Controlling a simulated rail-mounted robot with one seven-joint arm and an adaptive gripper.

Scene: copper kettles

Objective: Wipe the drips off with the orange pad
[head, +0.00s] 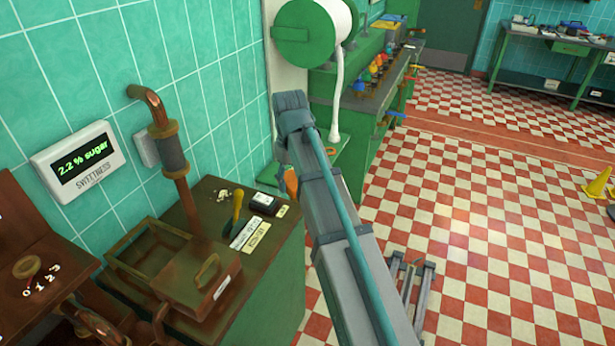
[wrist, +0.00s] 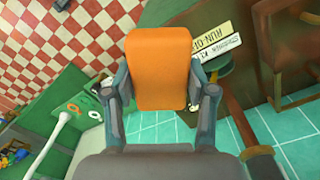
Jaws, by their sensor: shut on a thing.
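The orange pad (wrist: 158,62) fills the middle of the wrist view, clamped between the two fingers of my gripper (wrist: 158,92). In the head view only a small orange part of the pad (head: 291,182) shows beside my arm, which hides most of my gripper. The pad is held in the air near a green shelf (head: 352,158) under a green drum, right of the brown-topped counter. I cannot make out any drips for certain; small pale bits (head: 224,194) lie on the counter's far left part, and I cannot tell what they are.
The counter (head: 272,228) carries a lidded copper trough (head: 197,283), a copper pipe (head: 188,200), a yellow-handled tool (head: 237,208) and label plates (head: 257,236). The checkered floor (head: 500,220) at right is mostly clear.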

